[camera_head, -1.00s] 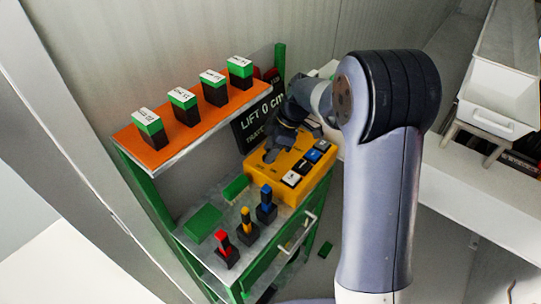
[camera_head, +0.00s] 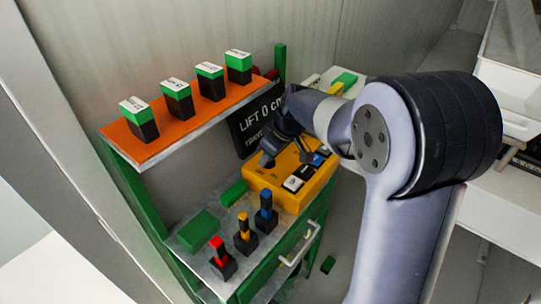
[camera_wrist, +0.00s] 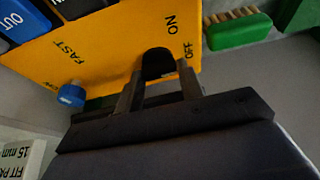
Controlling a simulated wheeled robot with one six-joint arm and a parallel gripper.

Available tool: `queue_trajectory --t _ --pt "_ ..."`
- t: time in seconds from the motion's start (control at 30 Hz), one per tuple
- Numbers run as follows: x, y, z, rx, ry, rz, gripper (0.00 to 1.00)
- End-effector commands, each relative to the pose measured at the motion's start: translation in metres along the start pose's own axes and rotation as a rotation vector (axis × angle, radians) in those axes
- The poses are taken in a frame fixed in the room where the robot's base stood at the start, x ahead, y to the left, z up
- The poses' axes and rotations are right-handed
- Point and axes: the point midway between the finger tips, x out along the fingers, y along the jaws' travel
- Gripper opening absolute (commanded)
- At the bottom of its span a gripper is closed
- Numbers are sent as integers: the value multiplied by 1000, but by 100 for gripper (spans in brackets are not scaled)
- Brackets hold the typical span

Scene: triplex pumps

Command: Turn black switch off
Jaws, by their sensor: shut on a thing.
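The yellow control box (camera_head: 268,182) sits on the metal shelf in the head view. It also fills the upper left of the wrist view (camera_wrist: 105,50). The black switch (camera_wrist: 157,62) is a dark rounded knob between the printed words ON and OFF. My gripper (camera_wrist: 158,78) has one finger on each side of the knob and is shut on it. In the head view my gripper (camera_head: 285,152) is over the box's left part and hides the switch there.
A blue knob (camera_wrist: 71,95) is beside the FAST/SLOW print. White, black and blue buttons line the box's right side. Red, yellow and blue-topped switches (camera_head: 243,238) stand in front. Green-topped blocks (camera_head: 177,98) stand on the orange shelf. A green brush (camera_wrist: 238,30) lies nearby.

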Motion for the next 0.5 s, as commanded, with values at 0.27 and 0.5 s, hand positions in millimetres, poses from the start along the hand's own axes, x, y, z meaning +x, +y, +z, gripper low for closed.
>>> queue_trajectory --t 0.27,0.5 --pt "-1 0 0 28 1 14 14" --pt "-1 0 0 29 1 13 14"
